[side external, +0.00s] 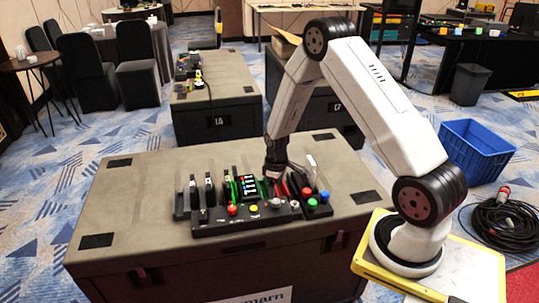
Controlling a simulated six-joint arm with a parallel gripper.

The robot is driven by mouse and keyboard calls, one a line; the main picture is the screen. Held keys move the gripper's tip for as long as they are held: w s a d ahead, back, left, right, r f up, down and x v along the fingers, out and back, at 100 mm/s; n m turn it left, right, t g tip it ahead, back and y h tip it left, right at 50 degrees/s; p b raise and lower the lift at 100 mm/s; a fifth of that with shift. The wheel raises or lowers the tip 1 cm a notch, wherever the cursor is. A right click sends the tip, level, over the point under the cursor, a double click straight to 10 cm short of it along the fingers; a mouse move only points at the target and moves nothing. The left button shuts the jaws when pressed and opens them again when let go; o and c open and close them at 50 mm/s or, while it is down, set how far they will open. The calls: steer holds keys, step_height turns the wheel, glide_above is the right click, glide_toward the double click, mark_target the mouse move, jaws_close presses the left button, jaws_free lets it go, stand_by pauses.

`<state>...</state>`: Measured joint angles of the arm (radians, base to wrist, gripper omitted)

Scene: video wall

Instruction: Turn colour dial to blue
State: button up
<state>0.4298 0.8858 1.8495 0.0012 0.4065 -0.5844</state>
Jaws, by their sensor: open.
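A black control panel (245,224) sits on the grey case in the middle of the side external view. Its front row has a red button (232,210), a yellow button (253,208) and a small grey knob (276,204). A blue button (324,196) and a green button (312,204) are at its right end. I cannot tell which part is the colour dial or where it points. A lit screen with coloured marks (249,186) stands behind the front row. My gripper (275,176) is open, low behind the panel, just right of the screen; its fingertips are small and dark.
The grey case top (135,205) is bare to the left. A blue crate (477,150) and coiled cable (503,221) lie on the floor at right.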

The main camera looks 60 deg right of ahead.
mark_target(276, 201)
steer(key=shift+f, duration=2.8)
jaws_close()
